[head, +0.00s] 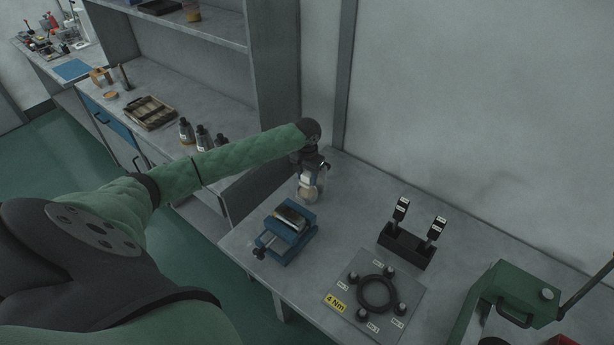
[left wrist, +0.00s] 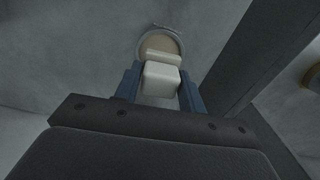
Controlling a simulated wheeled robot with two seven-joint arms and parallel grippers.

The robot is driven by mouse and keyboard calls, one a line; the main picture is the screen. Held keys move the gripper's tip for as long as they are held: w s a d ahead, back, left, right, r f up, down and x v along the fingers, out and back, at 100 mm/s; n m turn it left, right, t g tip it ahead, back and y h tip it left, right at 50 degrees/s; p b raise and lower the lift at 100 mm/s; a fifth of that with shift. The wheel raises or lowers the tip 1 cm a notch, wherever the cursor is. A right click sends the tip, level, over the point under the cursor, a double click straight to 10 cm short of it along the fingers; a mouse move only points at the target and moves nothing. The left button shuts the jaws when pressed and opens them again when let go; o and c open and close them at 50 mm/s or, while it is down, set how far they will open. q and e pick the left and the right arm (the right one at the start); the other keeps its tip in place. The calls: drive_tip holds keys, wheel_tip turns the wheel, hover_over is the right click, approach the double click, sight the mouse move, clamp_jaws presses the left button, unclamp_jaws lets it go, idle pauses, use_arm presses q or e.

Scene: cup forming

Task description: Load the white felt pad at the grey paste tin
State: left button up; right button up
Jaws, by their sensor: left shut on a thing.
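My left gripper (head: 311,178) reaches down over the back left of the grey table. In the left wrist view its blue fingers (left wrist: 159,92) are shut on the white felt pad (left wrist: 160,78), a pale block. The round grey paste tin (left wrist: 181,40), with beige paste inside, lies just beyond the pad's end. The pad overlaps the tin's near side in that view, and I cannot tell whether it touches the paste. In the head view the tin (head: 307,194) is small and partly hidden below the gripper. My right gripper is out of view.
A blue vise (head: 288,240) holding a metal piece stands in front of the tin. A black holder (head: 405,246) with two labelled tools and a plate with a black ring (head: 376,293) are to the right. A green press (head: 515,300) stands at far right. A wall rises behind.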

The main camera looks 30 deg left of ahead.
use_arm(q)
drive_tip(key=shift+r+p, duration=0.35)
drive_tip(key=shift+r, duration=0.05)
drive_tip(key=shift+r+p, duration=0.8)
drive_tip(key=shift+r, duration=0.15)
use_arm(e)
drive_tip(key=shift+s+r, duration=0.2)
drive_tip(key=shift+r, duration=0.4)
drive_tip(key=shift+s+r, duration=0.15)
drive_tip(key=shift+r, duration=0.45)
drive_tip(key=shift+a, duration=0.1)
